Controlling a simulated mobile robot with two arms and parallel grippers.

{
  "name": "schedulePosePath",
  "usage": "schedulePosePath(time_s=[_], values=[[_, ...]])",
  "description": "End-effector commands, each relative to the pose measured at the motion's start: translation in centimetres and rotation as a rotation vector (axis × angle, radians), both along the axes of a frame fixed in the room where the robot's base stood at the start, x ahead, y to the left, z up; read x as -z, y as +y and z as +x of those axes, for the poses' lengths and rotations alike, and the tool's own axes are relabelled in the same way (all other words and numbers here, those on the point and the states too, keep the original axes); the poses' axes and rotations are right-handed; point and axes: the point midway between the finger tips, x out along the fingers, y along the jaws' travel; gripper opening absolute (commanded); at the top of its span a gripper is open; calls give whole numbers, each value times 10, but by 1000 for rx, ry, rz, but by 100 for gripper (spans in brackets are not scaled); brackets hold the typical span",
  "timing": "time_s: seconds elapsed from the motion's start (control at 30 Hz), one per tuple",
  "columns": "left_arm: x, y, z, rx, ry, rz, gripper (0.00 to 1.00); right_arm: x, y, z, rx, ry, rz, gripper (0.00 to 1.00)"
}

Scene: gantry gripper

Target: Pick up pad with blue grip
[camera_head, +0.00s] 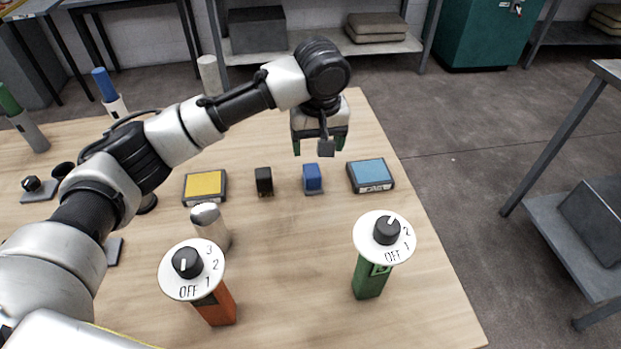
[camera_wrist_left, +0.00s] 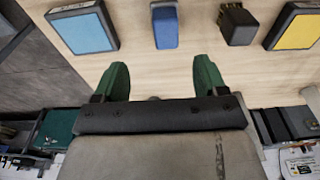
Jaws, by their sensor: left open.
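A small upright blue block (camera_head: 313,177) on a thin grey base stands on the wooden table; it also shows at the top of the left wrist view (camera_wrist_left: 165,26). A flat dark pad with a blue top (camera_head: 371,174) lies to its right; in the left wrist view it is at upper left (camera_wrist_left: 83,31). Which of these is the pad with blue grip I cannot tell for sure. My left gripper (camera_head: 319,148) is open and empty, its green fingers apart, above the table just behind the blue block. The fingers (camera_wrist_left: 162,76) touch nothing. My right gripper is out of view.
A black block (camera_head: 264,180) and a yellow-topped pad (camera_head: 205,186) stand left of the blue block. In front are dials on an orange post (camera_head: 217,305) and a green post (camera_head: 369,278), plus a metal cylinder (camera_head: 211,226). The table centre is clear.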

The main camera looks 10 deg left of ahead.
Motion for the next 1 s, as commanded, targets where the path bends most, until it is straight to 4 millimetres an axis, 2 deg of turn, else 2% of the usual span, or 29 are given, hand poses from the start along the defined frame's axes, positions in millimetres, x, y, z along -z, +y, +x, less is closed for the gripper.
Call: schedulePosePath(time_s=[0.2, 0.47, 0.73, 1.0], values=[[35, 2, 3, 0, 4, 2, 72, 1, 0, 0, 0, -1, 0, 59], [57, 5, 5, 0, 1, 3, 72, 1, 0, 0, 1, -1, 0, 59], [95, 12, 5, 1, 2, 2, 72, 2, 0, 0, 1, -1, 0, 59], [103, 12, 6, 1, 0, 1, 72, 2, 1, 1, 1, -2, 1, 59]])
